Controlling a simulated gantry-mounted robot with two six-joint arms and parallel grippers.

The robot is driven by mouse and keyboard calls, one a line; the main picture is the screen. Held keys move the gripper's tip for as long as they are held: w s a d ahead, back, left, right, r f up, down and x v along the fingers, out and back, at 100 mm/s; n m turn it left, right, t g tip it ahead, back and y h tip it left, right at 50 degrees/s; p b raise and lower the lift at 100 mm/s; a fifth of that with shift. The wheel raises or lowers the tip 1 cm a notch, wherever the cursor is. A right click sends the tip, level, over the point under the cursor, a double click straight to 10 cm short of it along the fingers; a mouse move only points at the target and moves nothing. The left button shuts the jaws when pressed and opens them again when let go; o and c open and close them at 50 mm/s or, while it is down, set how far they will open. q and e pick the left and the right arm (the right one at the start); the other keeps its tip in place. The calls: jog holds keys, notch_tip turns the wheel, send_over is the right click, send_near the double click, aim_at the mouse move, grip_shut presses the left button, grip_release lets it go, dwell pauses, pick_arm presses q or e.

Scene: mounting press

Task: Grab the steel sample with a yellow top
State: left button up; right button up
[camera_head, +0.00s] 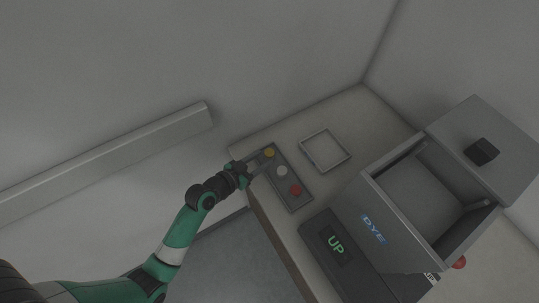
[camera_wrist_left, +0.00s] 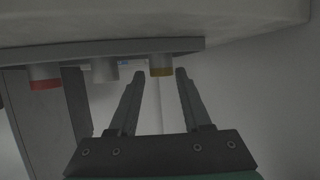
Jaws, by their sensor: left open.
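The steel sample with a yellow top (camera_head: 269,153) stands in a dark grey holder (camera_head: 299,202) on the table, at the holder's far end. In the left wrist view, where the scene looks upside down, the yellow-topped sample (camera_wrist_left: 161,65) shows between the tips of my left gripper (camera_wrist_left: 160,75). The fingers are open, one to each side of it; I cannot tell whether they touch it. In the head view my left gripper (camera_head: 260,160) is right beside the yellow top. My right gripper is not in view.
A white-topped sample (camera_head: 282,171) and a red-topped sample (camera_head: 295,190) stand in the same holder. A square frame (camera_head: 326,150) lies behind it.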

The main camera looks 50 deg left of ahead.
aim_at(266, 156)
pick_arm(q)
jog(key=b+x, duration=0.1)
jog(key=x, duration=0.3)
jog(key=shift+w+f+b, duration=0.15)
jog(key=shift+w+b, duration=0.05)
jog(key=shift+b, duration=0.15)
jog(key=shift+w+a+f, duration=0.1)
jog(key=shift+w, duration=0.25)
grip_shut()
